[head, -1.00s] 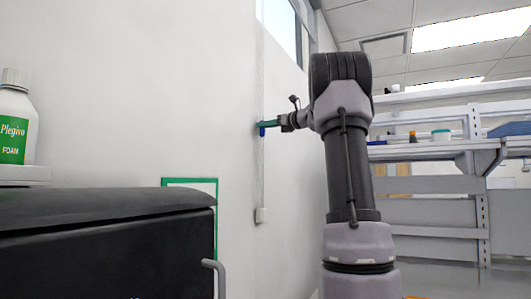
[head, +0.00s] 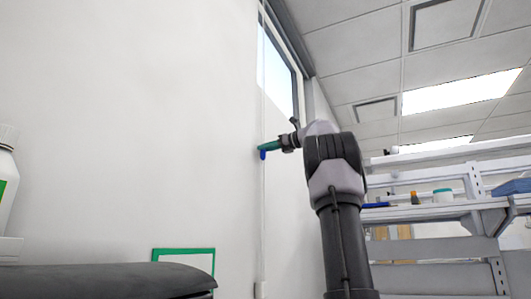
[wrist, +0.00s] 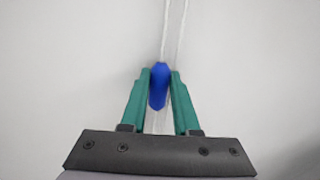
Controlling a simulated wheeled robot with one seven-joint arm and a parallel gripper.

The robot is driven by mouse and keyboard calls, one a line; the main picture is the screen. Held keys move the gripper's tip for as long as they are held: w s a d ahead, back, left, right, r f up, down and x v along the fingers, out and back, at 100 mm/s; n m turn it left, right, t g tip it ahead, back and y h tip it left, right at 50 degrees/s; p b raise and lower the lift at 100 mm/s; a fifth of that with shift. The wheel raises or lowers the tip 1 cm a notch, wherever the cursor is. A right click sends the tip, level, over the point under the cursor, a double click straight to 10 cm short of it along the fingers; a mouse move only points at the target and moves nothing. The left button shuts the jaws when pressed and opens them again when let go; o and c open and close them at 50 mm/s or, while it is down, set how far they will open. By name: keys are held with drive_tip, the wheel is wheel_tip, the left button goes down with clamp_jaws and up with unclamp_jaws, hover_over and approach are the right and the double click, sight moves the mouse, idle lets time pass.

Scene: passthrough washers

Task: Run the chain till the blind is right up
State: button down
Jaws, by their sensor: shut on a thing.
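The thin pale chain (head: 263,215) hangs down the white wall beside the window. A blue piece (head: 263,155) is on it. My gripper (head: 268,147) has green fingers and is at the blue piece, close to the wall. In the wrist view the green fingers are shut on the blue piece (wrist: 158,86), with the chain's two strands (wrist: 172,30) running close together above it. The window (head: 278,68) shows bright glass in a dark frame. I cannot clearly make out the blind at the window's top.
A pale block (head: 260,289) sits at the chain's lower end. A dark-topped unit (head: 100,278) stands at lower left, near a green-framed sign (head: 184,258) on the wall. A white bottle (head: 6,180) is at the left edge. Shelving (head: 440,212) stands at right.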

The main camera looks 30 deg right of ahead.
drive_tip(key=shift+s+r, duration=0.1)
drive_tip(key=shift+r, duration=0.1)
drive_tip(key=c, duration=0.6)
unclamp_jaws()
drive_tip(key=shift+c, duration=0.2)
drive_tip(key=shift+f, duration=0.1)
drive_tip(key=v, duration=1)
drive_tip(key=shift+s+d, duration=0.15)
drive_tip(key=shift+s, duration=0.15)
